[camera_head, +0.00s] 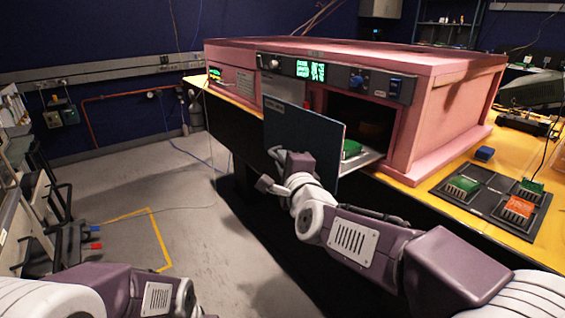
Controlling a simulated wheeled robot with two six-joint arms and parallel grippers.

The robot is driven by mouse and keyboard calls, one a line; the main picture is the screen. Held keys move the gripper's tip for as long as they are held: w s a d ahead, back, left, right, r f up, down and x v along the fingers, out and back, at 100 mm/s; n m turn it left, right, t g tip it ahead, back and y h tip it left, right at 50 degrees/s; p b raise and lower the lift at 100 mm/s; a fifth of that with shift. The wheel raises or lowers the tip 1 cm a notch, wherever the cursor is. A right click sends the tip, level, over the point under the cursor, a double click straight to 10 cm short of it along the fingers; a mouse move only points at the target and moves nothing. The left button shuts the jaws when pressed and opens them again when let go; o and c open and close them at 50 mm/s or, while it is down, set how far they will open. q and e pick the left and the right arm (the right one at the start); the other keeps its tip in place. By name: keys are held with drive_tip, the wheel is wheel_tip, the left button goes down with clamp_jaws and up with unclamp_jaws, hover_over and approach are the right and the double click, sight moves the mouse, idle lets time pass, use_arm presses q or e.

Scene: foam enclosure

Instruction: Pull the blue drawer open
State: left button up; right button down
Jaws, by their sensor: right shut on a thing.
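The blue drawer (318,135) has a flat dark blue front panel that stands out from the pink foam enclosure (440,115). A pale tray runs behind the panel into a dark opening, and a green block (351,148) sits on it. My right gripper (272,170) is at the lower left of the panel's front face, shut on the drawer's handle; the handle itself is mostly hidden by the fingers. My left arm shows at the bottom left, but its gripper is out of view.
The enclosure stands on a yellow-topped table (417,195). Open grey floor (200,245) lies left of the drawer. Shelving stands at the left edge.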

drive_tip(key=c, duration=1.5)
unclamp_jaws()
drive_tip(key=p+v, duration=0.1)
drive_tip(key=v, duration=0.8)
drive_tip(key=shift+p, duration=0.35)
drive_tip(key=shift+f, duration=0.1)
